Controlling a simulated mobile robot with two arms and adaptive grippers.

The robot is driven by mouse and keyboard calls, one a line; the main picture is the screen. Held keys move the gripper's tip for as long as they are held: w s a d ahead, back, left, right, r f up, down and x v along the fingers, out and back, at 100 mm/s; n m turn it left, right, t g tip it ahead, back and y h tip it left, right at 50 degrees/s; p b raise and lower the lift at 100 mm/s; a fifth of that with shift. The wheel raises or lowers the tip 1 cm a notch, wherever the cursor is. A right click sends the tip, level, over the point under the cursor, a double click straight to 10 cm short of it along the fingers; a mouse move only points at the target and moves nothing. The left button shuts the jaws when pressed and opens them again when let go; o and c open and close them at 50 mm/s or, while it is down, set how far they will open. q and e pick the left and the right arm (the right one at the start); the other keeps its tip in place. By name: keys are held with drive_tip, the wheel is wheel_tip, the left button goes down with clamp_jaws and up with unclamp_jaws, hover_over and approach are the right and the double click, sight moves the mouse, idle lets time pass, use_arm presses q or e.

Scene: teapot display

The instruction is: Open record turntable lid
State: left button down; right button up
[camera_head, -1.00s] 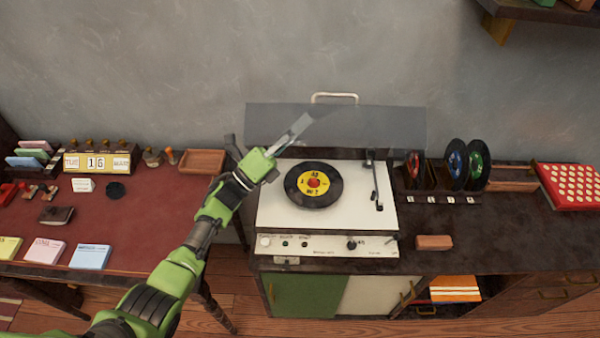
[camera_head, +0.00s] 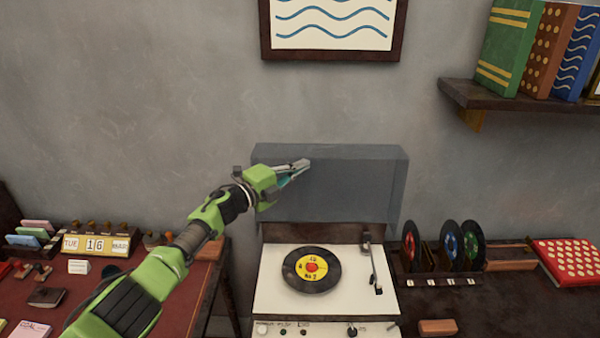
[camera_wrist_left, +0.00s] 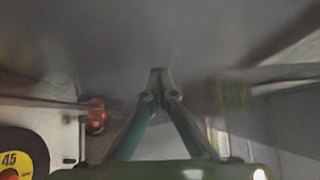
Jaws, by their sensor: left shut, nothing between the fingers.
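The record turntable (camera_head: 270,290) stands on the dark cabinet in the head view, with a black record with a yellow label (camera_head: 311,268) on its platter. Its clear grey lid (camera_head: 355,190) is raised, standing up at the back of the turntable. My left gripper (camera_head: 305,165) is shut and empty, in front of the lid's upper left part. In the left wrist view the closed fingertips (camera_wrist_left: 159,72) are against or close to the grey lid surface; I cannot tell if they touch. The record's edge (camera_wrist_left: 22,155) shows at lower left there. My right gripper is not in view.
A record rack (camera_head: 440,280) with several records and a red dotted box (camera_head: 568,262) stand right of the turntable. A red table (camera_head: 160,285) with a calendar (camera_head: 95,244) is at left. A wall shelf with books (camera_head: 500,95) juts out at upper right.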

use_arm(q)
drive_tip(key=shift+w, duration=0.35)
drive_tip(key=shift+a, duration=0.1)
idle(0.3)
